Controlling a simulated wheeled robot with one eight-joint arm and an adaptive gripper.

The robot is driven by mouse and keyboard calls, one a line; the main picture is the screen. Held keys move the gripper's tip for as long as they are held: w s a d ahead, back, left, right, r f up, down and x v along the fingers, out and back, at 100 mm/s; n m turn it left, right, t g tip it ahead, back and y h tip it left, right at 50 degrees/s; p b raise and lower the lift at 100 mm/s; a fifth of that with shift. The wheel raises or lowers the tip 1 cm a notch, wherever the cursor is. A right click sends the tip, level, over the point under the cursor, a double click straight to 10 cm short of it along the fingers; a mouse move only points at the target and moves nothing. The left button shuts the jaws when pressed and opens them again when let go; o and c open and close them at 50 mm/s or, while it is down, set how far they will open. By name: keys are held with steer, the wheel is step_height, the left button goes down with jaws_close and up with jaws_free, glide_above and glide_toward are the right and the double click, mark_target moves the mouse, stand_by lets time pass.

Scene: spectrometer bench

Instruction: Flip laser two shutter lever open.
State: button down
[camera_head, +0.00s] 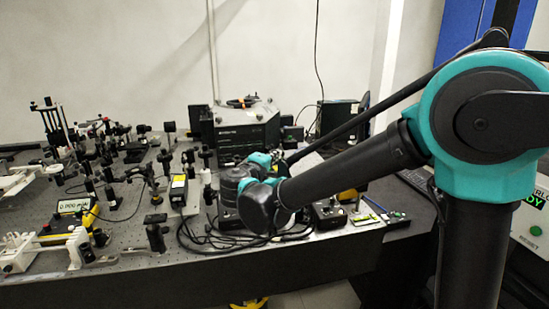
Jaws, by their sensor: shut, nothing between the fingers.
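My arm reaches in from the right and bends at a black and teal wrist over the right part of the optical bench (130,262). My gripper (292,153) shows small and dark beyond the wrist, shut and with nothing seen in it; the wrist partly hides it and its fingertips are hard to make out. A large black instrument box (236,138) stands just behind it. I cannot make out a shutter lever, nor tell which unit is laser two. A black box with a yellow label (179,191) stands left of my wrist.
Several optics mounts and posts crowd the bench's left side. A power readout (73,206) and a yellow-edged box (66,238) stand front left. Loose black cables (205,242) lie below my wrist. A small knobbed box (327,212) is right of it. A green-lit panel (535,200) stands far right.

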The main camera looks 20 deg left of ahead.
steer(key=shift+w+d+r+m+g, duration=0.15)
steer(key=shift+d+m+g, duration=0.15)
steer(key=shift+m+g, duration=0.15)
steer(key=shift+w+d+r+m+g+y, duration=0.15)
steer(key=shift+w+d+m+g+y, duration=0.15)
steer(key=shift+d+m+g, duration=0.3)
steer(key=shift+w+d+r+m+g+y, duration=0.1)
steer(key=shift+w+d+m+g+y, duration=0.4)
steer(key=shift+m, duration=0.35)
steer(key=shift+w+d+m+g+y, duration=0.35)
steer(key=shift+d+m+g+y, duration=0.35)
steer(key=shift+d+m+g, duration=0.15)
steer(key=shift+w+d+f+m+g+y, duration=0.25)
steer(key=shift+d+f+m+g+y, duration=0.1)
steer(key=shift+f+m+g+y, duration=0.15)
steer(key=shift+r, duration=0.2)
steer(key=shift+r, duration=0.65)
